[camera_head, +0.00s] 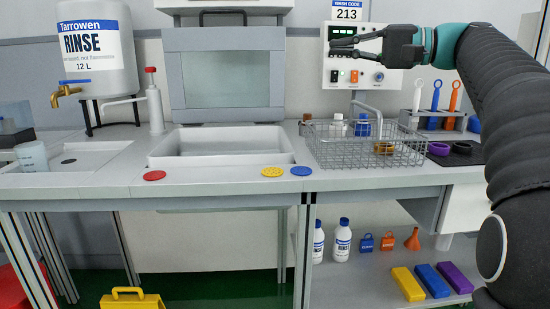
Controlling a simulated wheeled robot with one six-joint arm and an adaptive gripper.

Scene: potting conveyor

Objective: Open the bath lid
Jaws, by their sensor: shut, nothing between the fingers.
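The bath (222,161) is a pale rectangular basin set in the counter left of centre, and its inside shows from above. The bath lid (224,79), a grey frame with a clear pane, stands upright along the back edge of the bath, so the bath is uncovered. My gripper (334,45) is shut and empty. It is up to the right of the lid, in front of the control panel, and apart from the lid. My arm comes in from the right edge.
A control panel (345,90) hangs behind my gripper. A wire basket (364,150) with small items stands right of the bath. A pump dispenser (154,105) and a rinse tank (97,50) stand to the left. Coloured discs (274,172) lie along the front edge.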

